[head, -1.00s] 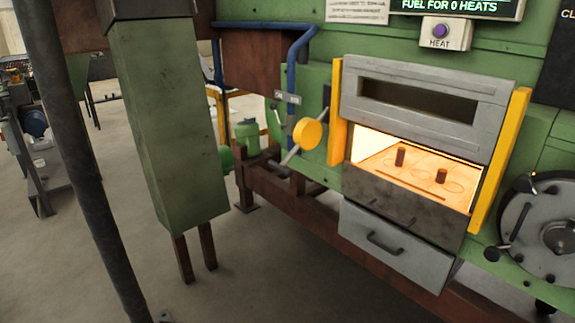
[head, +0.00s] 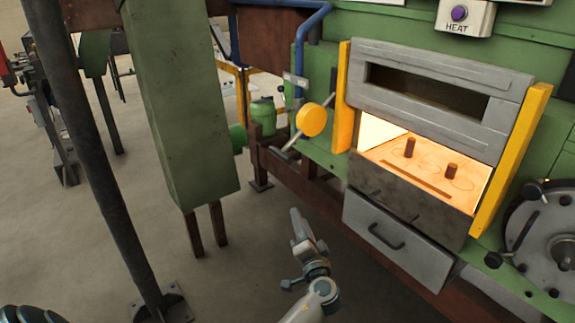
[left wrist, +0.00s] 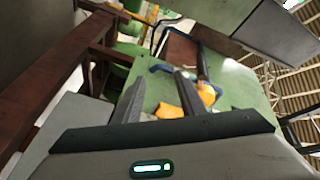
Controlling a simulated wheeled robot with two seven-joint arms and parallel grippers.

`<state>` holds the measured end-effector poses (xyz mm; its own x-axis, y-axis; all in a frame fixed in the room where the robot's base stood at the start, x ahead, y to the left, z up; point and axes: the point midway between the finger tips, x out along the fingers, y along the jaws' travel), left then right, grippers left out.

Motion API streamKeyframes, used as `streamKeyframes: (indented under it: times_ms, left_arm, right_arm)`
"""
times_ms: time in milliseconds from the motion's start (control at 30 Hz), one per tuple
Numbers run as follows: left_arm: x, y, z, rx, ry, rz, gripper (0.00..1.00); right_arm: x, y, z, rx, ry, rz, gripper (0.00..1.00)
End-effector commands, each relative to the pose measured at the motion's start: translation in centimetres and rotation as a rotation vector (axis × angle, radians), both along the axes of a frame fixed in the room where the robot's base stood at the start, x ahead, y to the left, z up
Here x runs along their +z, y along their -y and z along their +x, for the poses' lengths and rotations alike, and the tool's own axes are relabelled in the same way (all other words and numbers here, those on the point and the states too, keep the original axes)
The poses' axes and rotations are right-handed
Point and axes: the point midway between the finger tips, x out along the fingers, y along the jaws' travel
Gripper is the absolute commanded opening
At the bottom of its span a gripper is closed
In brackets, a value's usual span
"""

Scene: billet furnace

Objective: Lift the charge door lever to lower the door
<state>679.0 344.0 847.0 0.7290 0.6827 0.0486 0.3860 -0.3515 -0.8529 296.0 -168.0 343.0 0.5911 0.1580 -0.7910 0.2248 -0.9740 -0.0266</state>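The charge door (head: 435,95) is a grey panel with a dark slot, raised between two yellow guides. Below it the furnace mouth is open and glowing.
Two dark billets (head: 409,147) stand on the glowing hearth. A grey drawer (head: 395,240) with a handle sits below the mouth. A green column (head: 185,110) and a dark post (head: 90,150) stand to the left. The floor between column and furnace is clear.

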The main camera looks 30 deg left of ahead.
Motion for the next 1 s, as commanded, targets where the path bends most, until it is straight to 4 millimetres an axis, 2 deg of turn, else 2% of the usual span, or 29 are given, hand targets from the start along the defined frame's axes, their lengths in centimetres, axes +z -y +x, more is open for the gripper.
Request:
streamKeyframes:
  times_ms: [33,100,233,733,1000]
  left_arm:
    - [3.0,-0.3,0.2,0.029,0.053,0.030,0.37]
    - [5.9,-0.7,0.0,0.062,0.105,0.064,0.37]
    - [8.4,-1.0,-0.3,0.094,0.154,0.094,0.37]
    - [8.8,-1.3,0.0,0.097,0.159,0.098,0.37]
    - [9.6,-3.3,1.7,0.098,0.157,0.100,0.37]
  right_arm:
    - [0.2,-0.1,0.0,0.000,0.005,0.002,0.31]
    - [0.2,-0.2,0.1,0.002,0.011,0.004,0.31]
    - [0.3,-0.3,0.1,0.002,0.017,0.006,0.31]
    - [0.4,-0.2,0.1,0.002,0.016,0.006,0.31]
    - [0.4,0.0,-1.0,0.004,0.000,0.001,0.31]
